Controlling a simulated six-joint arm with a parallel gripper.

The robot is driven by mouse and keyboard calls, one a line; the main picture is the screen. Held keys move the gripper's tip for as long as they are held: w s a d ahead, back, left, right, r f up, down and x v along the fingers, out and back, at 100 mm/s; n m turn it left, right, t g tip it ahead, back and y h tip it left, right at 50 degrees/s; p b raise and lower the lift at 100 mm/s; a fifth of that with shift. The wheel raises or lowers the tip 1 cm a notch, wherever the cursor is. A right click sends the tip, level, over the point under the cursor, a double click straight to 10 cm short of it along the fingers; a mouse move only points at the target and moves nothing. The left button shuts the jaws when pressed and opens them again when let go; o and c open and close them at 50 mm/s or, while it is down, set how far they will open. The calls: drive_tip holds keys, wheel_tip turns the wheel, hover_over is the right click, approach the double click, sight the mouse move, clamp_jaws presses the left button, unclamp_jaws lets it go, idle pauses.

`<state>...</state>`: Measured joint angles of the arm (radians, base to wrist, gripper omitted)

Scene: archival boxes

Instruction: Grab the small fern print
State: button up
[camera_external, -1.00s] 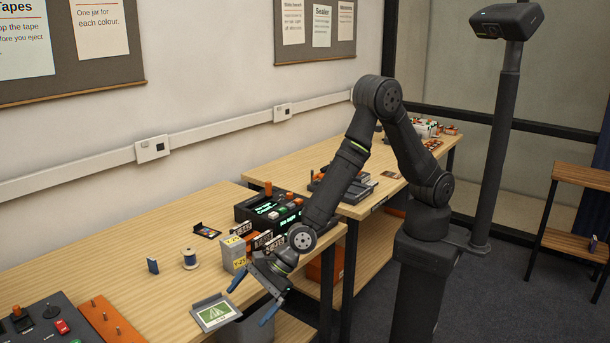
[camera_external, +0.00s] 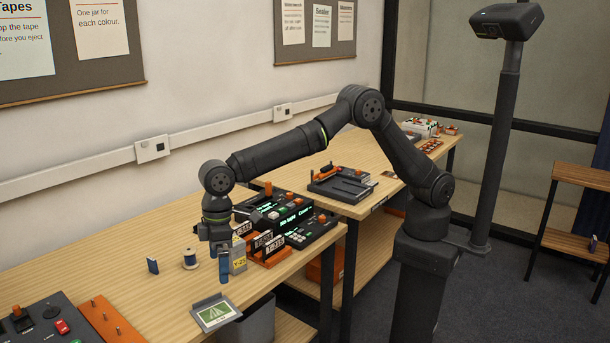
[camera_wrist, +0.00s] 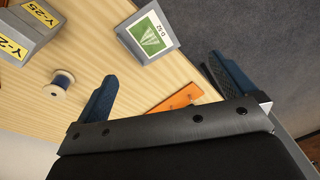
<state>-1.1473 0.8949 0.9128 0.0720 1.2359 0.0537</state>
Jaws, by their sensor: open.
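The small fern print (camera_external: 216,314) shows a green leaf-like picture with a pale border. It lies in a shallow grey holder (camera_external: 199,305) at the front edge of the wooden table. My gripper (camera_external: 218,258) points down above the table, behind and above the print. In the wrist view its blue fingers (camera_wrist: 162,72) are spread wide with nothing between them. The print is apart from both fingers.
A grey box with yellow labels (camera_wrist: 30,28) and a wire spool (camera_wrist: 60,84) stand near my gripper. A small blue item (camera_external: 152,265) is to the left. Orange racks with labelled cassettes (camera_external: 270,247) and a black console (camera_external: 295,222) stand to the right. A grey bin (camera_external: 250,325) is below the table edge.

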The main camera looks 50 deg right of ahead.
wheel_tip(320, 180, up, 2)
drive_tip(key=w+d+r+n+h, duration=0.1)
drive_tip(key=w+d+n, duration=0.1)
drive_tip(key=n, duration=0.1)
hover_over(228, 307)
drive_tip(key=f, duration=1.2)
drive_tip(key=shift+w+a+f, duration=0.2)
drive_tip(key=shift+s+d+f, duration=0.1)
drive_tip(key=shift+f, duration=1.25)
drive_tip(key=shift+s+d+f, duration=0.1)
drive_tip(key=shift+f, duration=1.25)
drive_tip(key=shift+c, duration=0.4)
drive_tip(key=c, duration=0.6)
